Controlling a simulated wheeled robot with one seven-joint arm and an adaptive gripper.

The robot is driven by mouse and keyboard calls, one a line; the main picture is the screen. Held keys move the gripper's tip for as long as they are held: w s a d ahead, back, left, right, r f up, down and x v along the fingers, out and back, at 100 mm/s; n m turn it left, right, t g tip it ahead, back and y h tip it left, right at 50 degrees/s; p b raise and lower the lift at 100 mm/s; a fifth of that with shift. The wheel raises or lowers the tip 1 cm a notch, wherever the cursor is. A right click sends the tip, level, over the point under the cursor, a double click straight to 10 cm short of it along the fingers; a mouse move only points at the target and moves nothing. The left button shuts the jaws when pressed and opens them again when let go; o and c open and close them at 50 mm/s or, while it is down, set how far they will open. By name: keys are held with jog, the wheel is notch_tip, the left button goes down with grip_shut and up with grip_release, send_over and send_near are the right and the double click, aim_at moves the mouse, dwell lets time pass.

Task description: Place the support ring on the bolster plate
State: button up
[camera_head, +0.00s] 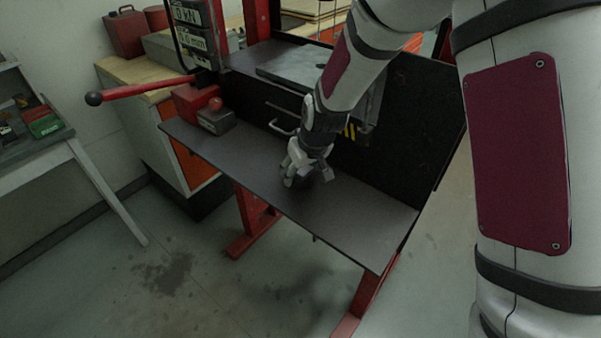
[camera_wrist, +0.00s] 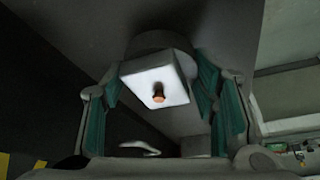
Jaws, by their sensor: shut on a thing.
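My gripper (camera_head: 308,174) points down at the dark front shelf, low over it or at its surface. In the wrist view its teal-padded fingers (camera_wrist: 164,78) are closed on the sides of a pale piece with a rounded grey part, which I take for the support ring (camera_wrist: 163,41). A pale square face with a copper-coloured peg shows in front of it; I cannot tell whether this belongs to the ring. In the head view the fingers mostly hide the held piece. The grey plate in the press, apparently the bolster plate (camera_head: 290,68), lies behind my arm, partly covered.
The shelf (camera_head: 365,205) is bare right of my gripper. A grey box with a red knob (camera_head: 215,117) stands on its left end. A red lever (camera_head: 140,90) juts left. A handle (camera_head: 282,124) and dark press panel stand behind the shelf. Red posts flank the press.

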jog(key=shift+f, duration=0.6)
jog(key=shift+f, duration=0.2)
jog(key=o, duration=1.8)
jog(key=shift+c, duration=0.2)
jog(key=shift+s+r, duration=0.1)
jog(key=shift+r, duration=0.5)
jog(key=b+v, duration=0.1)
jog(key=v, duration=1)
jog(key=shift+d+r, duration=0.1)
